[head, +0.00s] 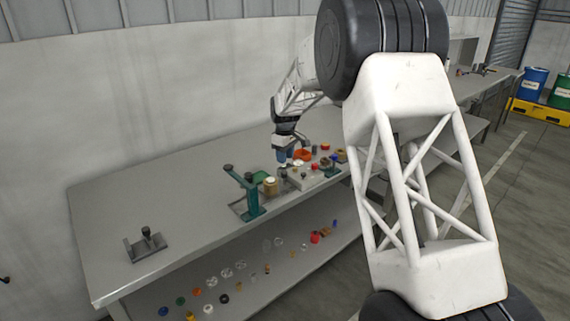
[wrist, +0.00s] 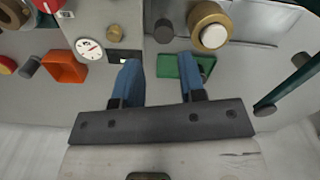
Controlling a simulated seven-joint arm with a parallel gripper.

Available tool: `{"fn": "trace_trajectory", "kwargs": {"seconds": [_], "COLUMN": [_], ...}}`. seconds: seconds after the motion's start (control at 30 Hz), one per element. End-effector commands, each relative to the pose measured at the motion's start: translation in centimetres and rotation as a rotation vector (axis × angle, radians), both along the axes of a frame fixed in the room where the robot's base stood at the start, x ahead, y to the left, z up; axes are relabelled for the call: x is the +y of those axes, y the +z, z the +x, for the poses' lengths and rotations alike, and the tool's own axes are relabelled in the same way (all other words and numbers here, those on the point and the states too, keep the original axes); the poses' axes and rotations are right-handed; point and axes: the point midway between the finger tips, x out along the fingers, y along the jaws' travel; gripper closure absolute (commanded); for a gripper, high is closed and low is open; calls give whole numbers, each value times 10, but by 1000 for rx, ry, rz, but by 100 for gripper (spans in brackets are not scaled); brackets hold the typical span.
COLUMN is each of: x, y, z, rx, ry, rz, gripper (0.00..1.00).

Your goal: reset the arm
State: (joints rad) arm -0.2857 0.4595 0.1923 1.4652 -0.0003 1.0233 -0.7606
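My gripper (wrist: 160,75) shows in the wrist view with its two blue fingers apart and nothing between them. In the head view my gripper (head: 285,157) points down over the bench (head: 130,205), close to a cluster of small parts. Below the fingers in the wrist view are a grey panel with a white dial (wrist: 88,48) and a green tray (wrist: 190,66). The exact gap between the fingertips and the panel cannot be told.
A teal press-like stand (head: 250,195) stands left of my gripper, with a tan cylinder (head: 270,186) beside it. An orange bin (wrist: 65,66) lies at left in the wrist view. A dark fixture (head: 146,244) sits at the bench's left end. The bench between is mostly clear.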

Motion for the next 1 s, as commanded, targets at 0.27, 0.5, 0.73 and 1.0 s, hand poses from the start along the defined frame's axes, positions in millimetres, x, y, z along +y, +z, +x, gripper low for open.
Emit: {"fn": "trace_trajectory", "kwargs": {"seconds": [0.27, 0.5, 0.73, 1.0], "x": [0, 0, -4, -29], "y": [14, 14, 19, 49], "z": [0, 0, -4, -32], "rx": [0, 0, -3, -18], "ry": [0, 0, -10, -71], "rz": [0, 0, 1, 5], "gripper": [63, 63, 63, 63]}}
